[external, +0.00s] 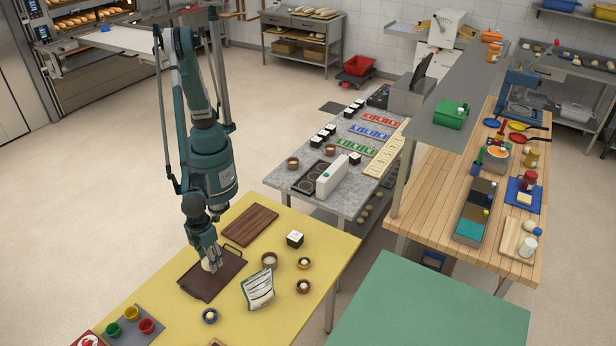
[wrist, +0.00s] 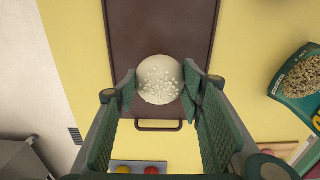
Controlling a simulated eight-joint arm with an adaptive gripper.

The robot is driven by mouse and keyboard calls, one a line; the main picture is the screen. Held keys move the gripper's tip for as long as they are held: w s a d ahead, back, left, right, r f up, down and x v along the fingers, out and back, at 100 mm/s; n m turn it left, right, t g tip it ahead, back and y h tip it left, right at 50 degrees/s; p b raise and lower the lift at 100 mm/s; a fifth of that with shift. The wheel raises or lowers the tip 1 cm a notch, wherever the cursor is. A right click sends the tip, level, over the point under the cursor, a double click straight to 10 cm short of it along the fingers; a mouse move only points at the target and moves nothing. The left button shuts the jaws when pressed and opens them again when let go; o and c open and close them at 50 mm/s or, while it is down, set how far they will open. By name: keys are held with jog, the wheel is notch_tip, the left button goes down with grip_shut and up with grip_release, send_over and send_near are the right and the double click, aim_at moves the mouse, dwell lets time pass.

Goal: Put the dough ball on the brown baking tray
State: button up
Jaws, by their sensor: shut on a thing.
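The brown baking tray (external: 224,284) lies on the yellow table, and it also shows in the wrist view (wrist: 160,30) with a handle at its near end. The pale, speckled dough ball (wrist: 160,80) is between my fingertips, over the end of the tray by the handle. In the external view the dough ball (external: 207,265) shows small below my gripper (external: 208,262). My gripper (wrist: 161,84) is shut on it, with one finger on each side. I cannot tell whether the ball touches the tray.
A brown wooden board (external: 250,225) lies behind the tray on the yellow table (external: 315,262). A grey tray of coloured cups (external: 152,338) is at the front left.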

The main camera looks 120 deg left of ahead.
jog(key=shift+f, duration=0.2)
jog(key=shift+f, duration=1.75)
jog(key=shift+f+b, duration=0.2)
jog(key=shift+b, duration=0.1)
jog(key=o, duration=0.8)
jog(key=shift+r, duration=0.15)
jog(key=shift+r+p, duration=0.55)
jog(key=shift+r, duration=5.55)
